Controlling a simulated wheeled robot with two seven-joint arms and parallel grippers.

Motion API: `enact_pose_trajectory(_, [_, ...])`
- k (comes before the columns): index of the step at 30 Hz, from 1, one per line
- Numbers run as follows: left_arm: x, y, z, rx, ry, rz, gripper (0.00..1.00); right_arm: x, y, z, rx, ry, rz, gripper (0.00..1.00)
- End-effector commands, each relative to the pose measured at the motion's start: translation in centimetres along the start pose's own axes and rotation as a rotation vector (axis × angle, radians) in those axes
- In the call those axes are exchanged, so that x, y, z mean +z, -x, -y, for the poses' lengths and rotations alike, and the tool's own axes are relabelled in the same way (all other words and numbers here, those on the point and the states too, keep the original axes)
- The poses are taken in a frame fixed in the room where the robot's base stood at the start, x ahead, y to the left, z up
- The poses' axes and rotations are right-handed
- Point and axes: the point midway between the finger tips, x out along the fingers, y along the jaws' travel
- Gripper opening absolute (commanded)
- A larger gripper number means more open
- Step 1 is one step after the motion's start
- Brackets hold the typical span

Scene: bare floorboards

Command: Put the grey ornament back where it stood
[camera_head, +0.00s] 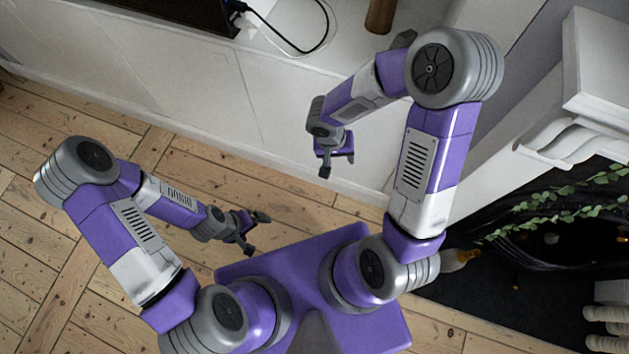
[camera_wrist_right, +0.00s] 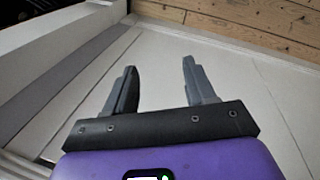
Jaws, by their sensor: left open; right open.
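No grey ornament can be made out for certain. A small dark grey shape (camera_head: 404,39) shows beside my right arm's elbow over the white surface at the top of the head view. I cannot tell whether it is the ornament or part of my arm. My right gripper (camera_head: 338,161) is open, in front of the white panelled front. In the right wrist view the fingers of the right gripper (camera_wrist_right: 159,66) are apart with nothing between them. My left gripper (camera_head: 257,233) is open and empty above the floorboards, left of my purple base.
A white ledge (camera_head: 290,62) runs along the top with a brown wooden object (camera_head: 380,16), a black cable (camera_head: 300,50) and a dark screen-like object (camera_head: 190,10). At right stand a white carved surround (camera_head: 600,80) and a leafy garland (camera_head: 560,195). Floorboards at left are clear.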

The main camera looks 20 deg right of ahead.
Motion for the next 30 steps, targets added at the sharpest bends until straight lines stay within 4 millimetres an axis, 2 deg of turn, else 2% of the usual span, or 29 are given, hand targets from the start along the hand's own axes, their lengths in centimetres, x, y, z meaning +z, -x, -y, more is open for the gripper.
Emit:
enact_pose_trajectory(1, [0.0,0.0,0.0,0.0,0.0,0.0,0.94,2.8,-2.1,1.8,-0.091,0.059,0.11,0.55])
enact_pose_trajectory(3, [0.0,0.0,0.0,0.0,0.0,0.0,0.94,5.8,-4.0,4.4,-0.234,0.12,0.212,0.55])
enact_pose_trajectory(6, [0.0,0.0,0.0,0.0,0.0,0.0,0.94,8.8,-5.9,7.6,-0.424,0.153,0.278,0.55])
enact_pose_trajectory(9, [0.0,0.0,0.0,0.0,0.0,0.0,0.94,10.2,-7.8,9.6,-0.555,0.146,0.26,0.55])
enact_pose_trajectory(12, [0.0,0.0,0.0,0.0,0.0,0.0,0.94,10.6,-9.6,10.3,-0.607,0.127,0.199,0.55])
enact_pose_trajectory(18, [0.0,0.0,0.0,0.0,0.0,0.0,0.94,10.6,-12.2,9.8,-0.59,0.115,0.098,0.55])
enact_pose_trajectory(30, [0.0,0.3,-0.1,0.0,0.0,0.0,0.94,10.4,-12.3,9.6,-0.58,0.118,0.077,0.55])
